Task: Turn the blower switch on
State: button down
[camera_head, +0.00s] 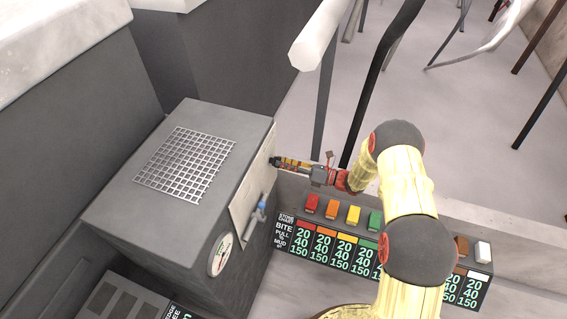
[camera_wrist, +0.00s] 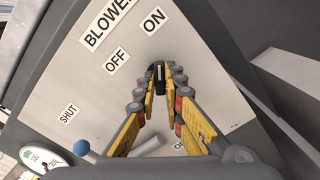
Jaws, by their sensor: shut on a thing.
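The blower panel is a pale plate (camera_head: 245,200) on the side of a grey box. In the wrist view the plate (camera_wrist: 85,85) carries the labels BLOWER, OFF and ON. The small dark blower switch (camera_wrist: 158,70) lies between my fingertips, below the ON label and right of OFF. My gripper (camera_wrist: 159,84) has its yellow fingers closed on the switch from both sides. Which way the switch is set cannot be told. In the head view my gripper (camera_head: 277,162) meets the plate's upper far end, and the switch is hidden there.
A blue-knobbed lever (camera_head: 261,209) sticks out lower on the same plate; its blue ball (camera_wrist: 82,147) is near the SHUT label. The grey box (camera_head: 120,200) has a grille on top. Several coloured blocks, one red (camera_head: 312,203), line a ledge under my arm.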

dwell(0.4)
jog(key=c, duration=1.9)
grip_release()
jog(key=shift+d, duration=0.1)
jog(key=v, duration=1.1)
jog(key=shift+d, duration=0.4)
jog(key=shift+s, duration=0.1)
